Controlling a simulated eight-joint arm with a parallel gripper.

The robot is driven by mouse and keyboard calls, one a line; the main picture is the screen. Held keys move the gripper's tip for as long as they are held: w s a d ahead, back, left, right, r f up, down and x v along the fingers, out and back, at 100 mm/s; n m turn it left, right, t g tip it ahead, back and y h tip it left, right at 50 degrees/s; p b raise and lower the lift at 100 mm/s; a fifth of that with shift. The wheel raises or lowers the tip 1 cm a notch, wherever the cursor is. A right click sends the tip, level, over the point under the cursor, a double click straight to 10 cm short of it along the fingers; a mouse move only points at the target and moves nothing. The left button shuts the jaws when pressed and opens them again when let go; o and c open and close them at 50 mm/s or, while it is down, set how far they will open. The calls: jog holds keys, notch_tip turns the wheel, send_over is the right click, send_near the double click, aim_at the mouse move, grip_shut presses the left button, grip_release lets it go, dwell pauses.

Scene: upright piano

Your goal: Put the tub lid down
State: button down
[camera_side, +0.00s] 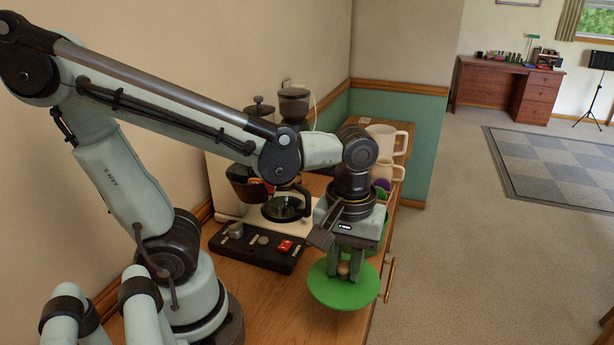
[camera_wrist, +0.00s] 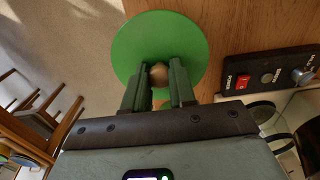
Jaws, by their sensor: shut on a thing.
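The tub lid (camera_side: 341,293) is a round green disc with a small brown knob on top. My gripper (camera_side: 343,270) points down and is shut on the knob. In the side view the lid is by the front edge of the wooden counter, partly over the edge; I cannot tell whether it touches the top. The wrist view shows the lid (camera_wrist: 135,62) with the knob between the two fingers of my gripper (camera_wrist: 158,76). A green thing, perhaps the tub, is partly hidden behind my gripper in the side view.
A coffee machine (camera_side: 262,250) with a black control panel stands left of the lid, with a glass pot (camera_side: 286,207) on it. Cream mugs (camera_side: 386,138) stand at the back. The wooden counter (camera_side: 262,300) is clear in front of the panel. A drawer handle (camera_side: 390,278) juts from the front.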

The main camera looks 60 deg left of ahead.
jog(key=w+a+f, duration=0.1)
jog(key=a, duration=0.1)
jog(key=w+a+f, duration=0.1)
jog(key=a+f, duration=0.1)
jog(key=w+a+f, duration=0.1)
jog(key=a, duration=0.1)
jog(key=shift+w+a+f, duration=0.1)
jog(key=shift+w+f, duration=0.05)
jog(key=shift+w, duration=0.15)
jog(key=shift+f, duration=2.05)
jog(key=shift+f, duration=0.1)
jog(key=c, duration=0.9)
grip_release()
jog(key=r+m+t, duration=0.2)
jog(key=r+m, duration=0.1)
jog(key=r, duration=0.1)
jog(key=w+r+m+t, duration=0.1)
jog(key=r+m+t, duration=0.1)
jog(key=r+m, duration=0.1)
jog(key=r+m+t, duration=0.3)
jog(key=r, duration=0.2)
jog(key=shift+w+d, duration=0.15)
jog(key=shift+d, duration=0.1)
